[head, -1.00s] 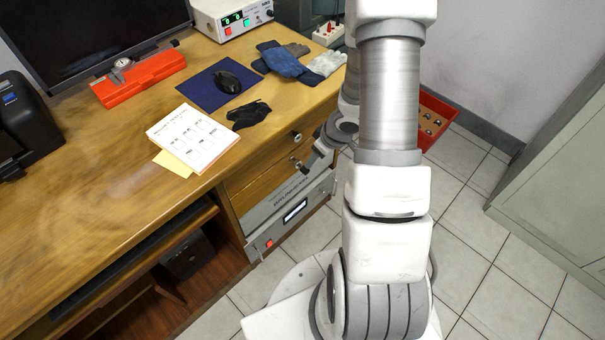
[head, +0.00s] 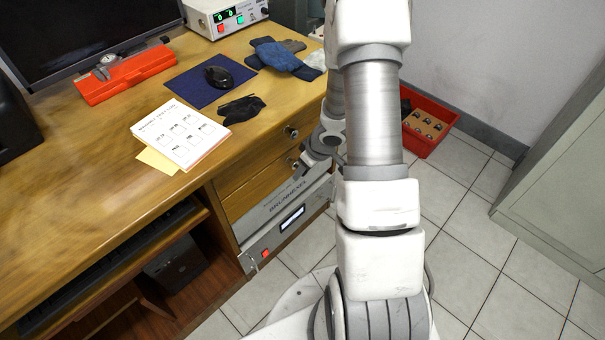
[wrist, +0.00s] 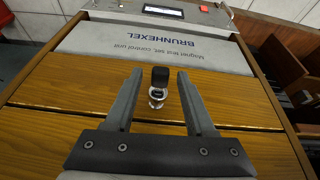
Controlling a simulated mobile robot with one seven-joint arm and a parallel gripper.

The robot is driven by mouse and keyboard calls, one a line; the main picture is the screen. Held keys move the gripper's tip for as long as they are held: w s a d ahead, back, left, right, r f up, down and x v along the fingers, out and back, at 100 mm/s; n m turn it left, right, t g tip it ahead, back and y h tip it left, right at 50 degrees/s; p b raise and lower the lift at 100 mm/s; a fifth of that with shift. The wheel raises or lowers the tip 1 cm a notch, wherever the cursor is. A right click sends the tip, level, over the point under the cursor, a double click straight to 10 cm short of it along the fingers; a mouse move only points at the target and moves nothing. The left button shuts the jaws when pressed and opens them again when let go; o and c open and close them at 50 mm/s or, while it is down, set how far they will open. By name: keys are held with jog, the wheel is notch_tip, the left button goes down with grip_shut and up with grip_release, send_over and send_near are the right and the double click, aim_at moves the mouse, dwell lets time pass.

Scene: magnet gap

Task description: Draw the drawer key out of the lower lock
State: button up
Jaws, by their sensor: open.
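The drawer key (wrist: 160,78) has a black head and stands out from the lower lock (wrist: 156,98), a round metal cylinder in the wooden lower drawer front (wrist: 75,88). My gripper (wrist: 160,72) is open, with one grey finger on each side of the key and a visible gap to both. The key's head lies between the fingertips in the wrist view. In the head view my gripper (head: 300,174) is at the drawer fronts beside the lower lock (head: 293,163), and the key cannot be made out there. The upper lock (head: 291,132) shows above it.
The control unit (head: 290,222) sits below the drawers. A red bin (head: 425,125) stands on the floor behind my arm. The tiled floor at right is clear.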

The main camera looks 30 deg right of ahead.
jog(key=shift+c, duration=0.2)
grip_shut()
dwell(0.4)
jog(key=shift+s+d+b, duration=0.2)
jog(key=shift+s+d, duration=0.1)
jog(key=shift+s, duration=0.55)
jog(key=shift+s+d+b, duration=0.2)
jog(key=shift+s+d, duration=0.1)
jog(key=shift+s, duration=0.5)
jog(key=shift+s+d+r+p, duration=0.2)
jog(key=shift+s+r+p, duration=0.25)
jog(key=shift+s, duration=0.2)
jog(key=shift+s+d+r+p, duration=0.25)
jog(key=shift+s+r+p, duration=0.1)
jog(key=shift+s+r, duration=0.25)
jog(key=shift+s+d+r+p, duration=0.2)
jog(key=shift+s+r+p, duration=0.25)
jog(key=shift+s, duration=0.2)
